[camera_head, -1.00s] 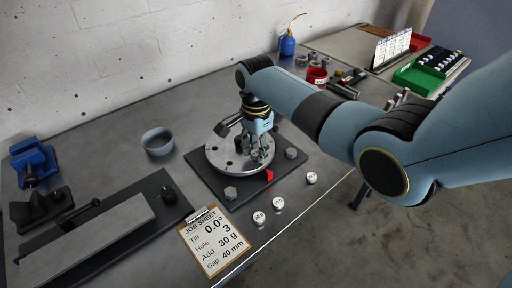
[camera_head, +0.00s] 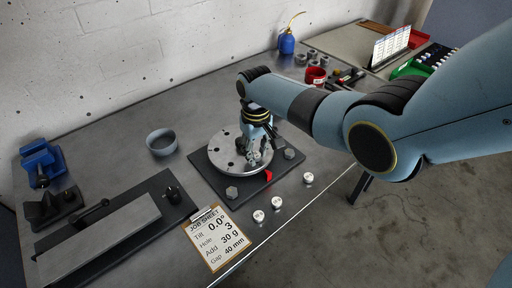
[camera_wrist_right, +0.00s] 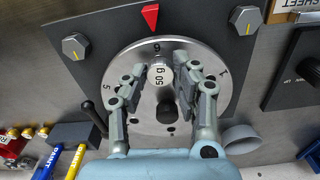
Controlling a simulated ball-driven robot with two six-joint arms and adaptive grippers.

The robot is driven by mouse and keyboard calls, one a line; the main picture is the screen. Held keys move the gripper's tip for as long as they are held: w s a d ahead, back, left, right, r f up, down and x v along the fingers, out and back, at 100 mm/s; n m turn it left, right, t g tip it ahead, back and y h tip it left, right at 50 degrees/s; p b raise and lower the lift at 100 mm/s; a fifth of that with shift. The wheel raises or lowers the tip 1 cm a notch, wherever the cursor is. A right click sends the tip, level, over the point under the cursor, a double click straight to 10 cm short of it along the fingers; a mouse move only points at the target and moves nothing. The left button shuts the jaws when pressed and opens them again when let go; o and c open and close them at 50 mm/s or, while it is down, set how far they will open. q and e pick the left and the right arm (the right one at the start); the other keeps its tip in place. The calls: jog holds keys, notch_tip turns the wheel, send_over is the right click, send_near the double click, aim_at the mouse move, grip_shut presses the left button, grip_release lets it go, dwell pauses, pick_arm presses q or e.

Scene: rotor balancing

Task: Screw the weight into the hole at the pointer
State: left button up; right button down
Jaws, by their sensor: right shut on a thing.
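The round metal rotor disc (camera_head: 225,158) lies on a dark square base plate (camera_head: 205,180). The red pointer (camera_head: 268,175) sits at the disc's front-right edge; in the right wrist view the pointer (camera_wrist_right: 150,17) is at the top, beside the number 6. My right gripper (camera_wrist_right: 160,72) is over the disc near the pointer, shut on a small pale weight (camera_wrist_right: 158,74) whose label seems to read 50 g. Its fingers stand on both sides of the weight. The hole under the weight is hidden, so I cannot tell how deep it sits. In the head view the right gripper (camera_head: 256,150) hides the weight. My left gripper is out of view.
Three white-topped weights (camera_head: 276,202) stand on the bench in front of the base plate. A job sheet (camera_head: 218,238) reads hole 3, add 30 g. A grey bowl (camera_head: 161,142) is left of the disc.

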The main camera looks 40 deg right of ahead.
jog(key=shift+n, duration=0.8)
jog(key=n+p, duration=0.1)
jog(key=n, duration=0.4)
jog(key=shift+r+n, duration=0.1)
jog(key=shift+n, duration=0.2)
jog(key=n, duration=0.8)
jog(key=shift+n, duration=0.4)
jog(key=n, duration=0.4)
jog(key=shift+d+p, duration=0.1)
jog(key=shift+p, duration=0.25)
